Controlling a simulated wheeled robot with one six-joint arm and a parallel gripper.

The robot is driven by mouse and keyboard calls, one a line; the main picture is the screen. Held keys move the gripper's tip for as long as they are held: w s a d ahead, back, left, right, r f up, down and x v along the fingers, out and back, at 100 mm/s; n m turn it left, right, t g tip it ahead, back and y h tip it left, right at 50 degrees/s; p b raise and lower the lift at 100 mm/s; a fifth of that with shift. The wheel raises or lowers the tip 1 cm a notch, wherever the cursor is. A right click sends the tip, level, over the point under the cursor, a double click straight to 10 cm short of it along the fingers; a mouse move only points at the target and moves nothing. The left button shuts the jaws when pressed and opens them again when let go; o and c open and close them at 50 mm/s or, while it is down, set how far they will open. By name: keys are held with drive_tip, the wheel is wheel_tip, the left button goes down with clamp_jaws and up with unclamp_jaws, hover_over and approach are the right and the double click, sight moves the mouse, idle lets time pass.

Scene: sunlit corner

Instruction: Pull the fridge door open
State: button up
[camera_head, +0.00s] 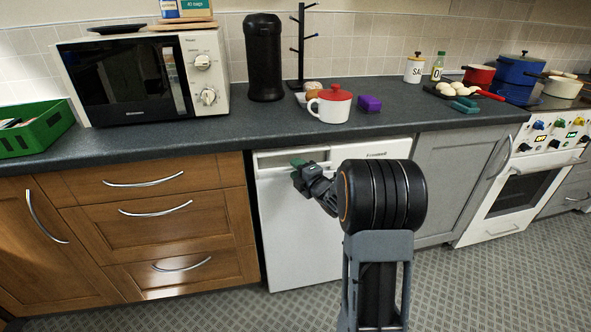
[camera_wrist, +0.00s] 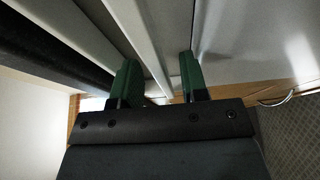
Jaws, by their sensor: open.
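The white fridge (camera_head: 290,240) stands under the counter, between the wooden drawers and a grey cupboard. Its front looks flush with its neighbours, so the door appears shut. A recessed grip strip (camera_head: 275,160) runs along the top of the door. My gripper (camera_head: 298,168) is at the upper left of the door, by that strip. In the wrist view the two green fingers of my gripper (camera_wrist: 158,80) stand apart, with pale edges of the fridge front (camera_wrist: 225,40) running past and between them. I cannot tell whether they touch it. My arm hides the door's right part.
The dark countertop (camera_head: 240,125) above holds a microwave (camera_head: 130,80), a red-lidded mug (camera_head: 331,105), a purple block (camera_head: 369,103) and pots. Wooden drawers (camera_head: 150,200) adjoin on the left, a grey cupboard (camera_head: 450,175) on the right. The floor (camera_head: 480,280) in front is clear.

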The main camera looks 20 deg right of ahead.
drive_tip(key=shift+w+a, duration=0.15)
drive_tip(key=shift+w, duration=0.4)
clamp_jaws()
